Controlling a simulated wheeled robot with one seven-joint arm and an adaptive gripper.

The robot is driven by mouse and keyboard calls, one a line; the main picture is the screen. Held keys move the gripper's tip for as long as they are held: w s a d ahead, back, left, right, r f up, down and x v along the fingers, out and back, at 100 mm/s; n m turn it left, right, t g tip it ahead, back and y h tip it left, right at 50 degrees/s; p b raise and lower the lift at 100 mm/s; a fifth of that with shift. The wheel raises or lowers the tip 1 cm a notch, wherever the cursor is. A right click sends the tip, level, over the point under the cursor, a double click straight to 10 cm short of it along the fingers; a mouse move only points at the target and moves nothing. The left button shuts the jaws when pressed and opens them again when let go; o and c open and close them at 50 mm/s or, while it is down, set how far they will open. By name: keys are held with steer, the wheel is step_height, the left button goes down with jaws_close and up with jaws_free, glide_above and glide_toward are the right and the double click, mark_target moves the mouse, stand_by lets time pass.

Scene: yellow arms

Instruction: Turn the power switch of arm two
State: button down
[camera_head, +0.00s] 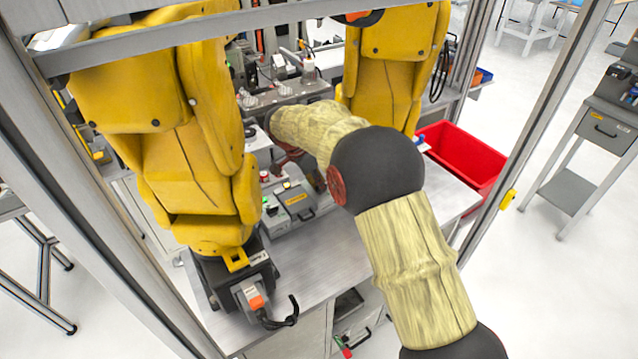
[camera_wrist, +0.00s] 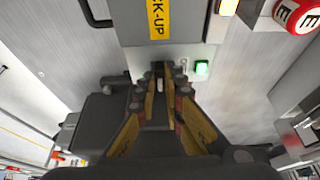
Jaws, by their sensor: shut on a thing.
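My gripper (camera_wrist: 159,76) points at a light grey control box in the wrist view, with its fingertips close together. It is shut on a small pale switch knob (camera_wrist: 159,85), mostly hidden by the fingers. A lit green lamp (camera_wrist: 202,68) sits just right of the fingertips. A yellow label (camera_wrist: 158,22) ending in "K-UP" is on a dark panel above them. In the head view the control box (camera_head: 296,201) with a yellow label stands on the bench between two yellow arms. My own arm hides most of my gripper there.
One yellow robot arm (camera_head: 205,140) stands at the left and another (camera_head: 392,70) behind my arm. A red bin (camera_head: 465,155) is at the right of the metal bench (camera_head: 335,262). A red round button (camera_wrist: 297,14) is at the wrist view's upper right. Frame posts border the cell.

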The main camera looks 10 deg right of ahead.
steer(key=c, duration=1.9)
jaws_free()
steer(key=shift+r, duration=0.1)
steer(key=v, duration=1.1)
steer(key=shift+a+r, duration=0.2)
steer(key=shift+r, duration=0.15)
